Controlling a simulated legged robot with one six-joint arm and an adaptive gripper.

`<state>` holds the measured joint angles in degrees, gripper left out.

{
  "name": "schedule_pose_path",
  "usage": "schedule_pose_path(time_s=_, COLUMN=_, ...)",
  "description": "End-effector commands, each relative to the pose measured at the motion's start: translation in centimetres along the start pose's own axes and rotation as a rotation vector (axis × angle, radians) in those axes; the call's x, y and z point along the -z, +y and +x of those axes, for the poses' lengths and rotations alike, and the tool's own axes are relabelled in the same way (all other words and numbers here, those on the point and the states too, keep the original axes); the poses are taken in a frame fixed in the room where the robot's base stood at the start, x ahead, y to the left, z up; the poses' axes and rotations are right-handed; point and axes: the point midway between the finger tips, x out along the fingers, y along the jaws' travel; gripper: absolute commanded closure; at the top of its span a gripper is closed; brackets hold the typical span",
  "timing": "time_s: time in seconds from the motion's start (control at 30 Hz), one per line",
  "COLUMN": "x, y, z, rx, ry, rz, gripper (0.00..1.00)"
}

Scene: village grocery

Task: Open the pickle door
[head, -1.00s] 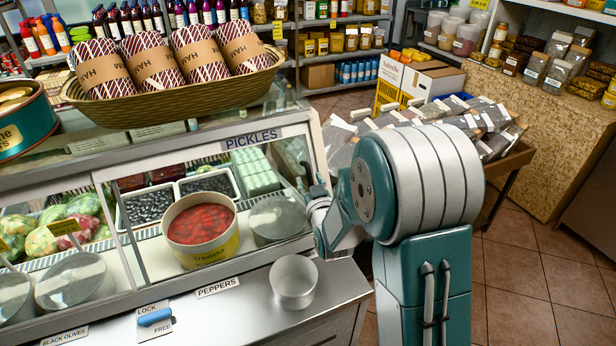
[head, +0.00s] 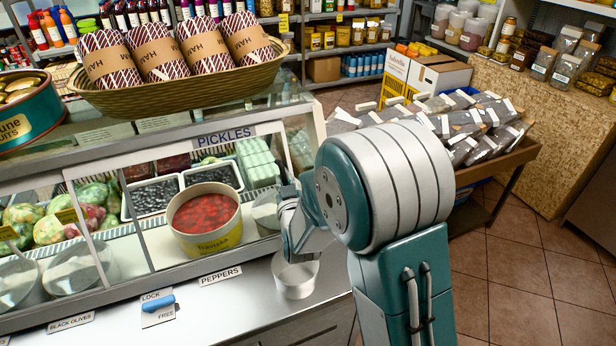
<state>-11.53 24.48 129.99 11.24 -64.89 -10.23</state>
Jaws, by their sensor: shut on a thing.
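The pickle door is a framed glass panel on the display case, with a PICKLES label (head: 224,137) on its top rail. It stands slid part-way left, with a narrow gap between its right edge and the case's end frame. My gripper (head: 287,190) is at the door's right edge, shut on the door's handle there. The fingers and handle are small and mostly hidden by my wrist.
A blue lever (head: 160,304) lies between LOCK and FREE labels. A basket of hams (head: 175,98) sits on top of the case. A bin of packets (head: 520,155) stands at right; floor is clear beyond.

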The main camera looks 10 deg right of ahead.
Motion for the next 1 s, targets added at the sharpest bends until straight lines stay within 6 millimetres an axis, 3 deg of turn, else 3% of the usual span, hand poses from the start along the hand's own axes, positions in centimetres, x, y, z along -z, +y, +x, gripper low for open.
schedule_pose_path(time_s=0.03, x=0.2, y=-2.2, z=-0.2, rx=0.013, ry=0.002, rz=0.000, gripper=1.00)
schedule_pose_path(time_s=0.1, x=0.4, y=-4.6, z=-0.6, rx=0.013, ry=0.001, rz=0.001, gripper=1.00)
schedule_pose_path(time_s=0.6, x=2.0, y=-21.2, z=-3.6, rx=0.009, ry=0.001, rz=0.000, gripper=1.00)
schedule_pose_path(time_s=0.8, x=2.4, y=-25.7, z=-4.3, rx=0.005, ry=0.000, rz=0.001, gripper=1.00)
schedule_pose_path(time_s=1.0, x=2.6, y=-28.3, z=-4.8, rx=0.002, ry=-0.001, rz=0.000, gripper=1.00)
